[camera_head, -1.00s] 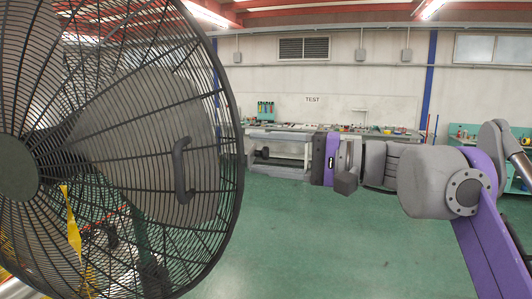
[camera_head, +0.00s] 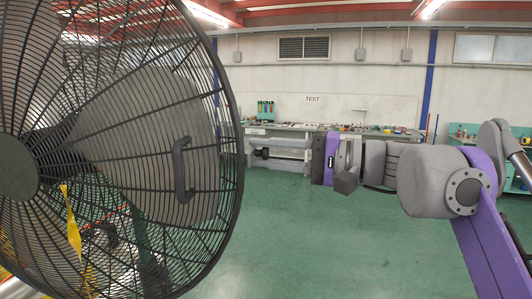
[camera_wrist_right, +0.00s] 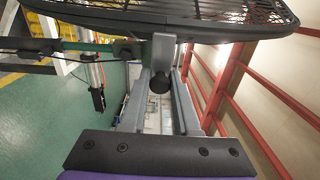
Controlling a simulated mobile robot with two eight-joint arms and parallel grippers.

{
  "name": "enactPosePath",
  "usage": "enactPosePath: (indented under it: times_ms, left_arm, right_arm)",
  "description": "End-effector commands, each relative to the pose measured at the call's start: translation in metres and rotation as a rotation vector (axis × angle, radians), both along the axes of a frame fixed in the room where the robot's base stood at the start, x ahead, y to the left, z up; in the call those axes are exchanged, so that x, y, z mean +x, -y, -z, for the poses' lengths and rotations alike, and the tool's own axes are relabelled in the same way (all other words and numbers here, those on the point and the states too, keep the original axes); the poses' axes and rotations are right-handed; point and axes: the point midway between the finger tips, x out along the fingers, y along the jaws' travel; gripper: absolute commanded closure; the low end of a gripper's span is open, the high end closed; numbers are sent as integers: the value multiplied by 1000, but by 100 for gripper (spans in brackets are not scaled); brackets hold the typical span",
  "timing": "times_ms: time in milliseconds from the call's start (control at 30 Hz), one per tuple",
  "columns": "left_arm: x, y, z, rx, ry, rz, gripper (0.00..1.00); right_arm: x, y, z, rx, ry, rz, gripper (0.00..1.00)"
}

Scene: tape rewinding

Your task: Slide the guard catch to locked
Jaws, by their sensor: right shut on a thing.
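The large black wire fan guard (camera_head: 228,160) fills the left of the head view and crosses the top of the wrist view (camera_wrist_right: 200,22). A dark round knob (camera_head: 262,153) stands at the guard's right rim. In the wrist view the knob (camera_wrist_right: 159,82) sits in front of a grey block (camera_wrist_right: 163,50) below the guard's edge. My right gripper (camera_head: 258,154) comes in from the right, its two grey fingers on either side of the knob and shut on it. The locked position cannot be made out. My left gripper is not in view.
A dark handle (camera_head: 181,170) is on the guard's face, and a yellow ribbon (camera_head: 72,225) hangs inside it. A workbench (camera_head: 385,133) stands by the back wall. The green floor (camera_head: 320,240) between is clear. Red rails (camera_wrist_right: 222,85) run along the right of the wrist view.

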Motion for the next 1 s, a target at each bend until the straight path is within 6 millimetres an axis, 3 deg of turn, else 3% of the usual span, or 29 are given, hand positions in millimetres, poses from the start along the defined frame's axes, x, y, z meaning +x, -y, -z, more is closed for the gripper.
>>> enactPosePath:
  times_ms: [867, 1000]
  left_arm:
    - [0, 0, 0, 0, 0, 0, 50]
    - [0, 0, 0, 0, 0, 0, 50]
  right_arm:
    - [0, 0, 0, -1, 0, 0, 100]
    - [-11, -1, -1, -1, 0, 0, 100]
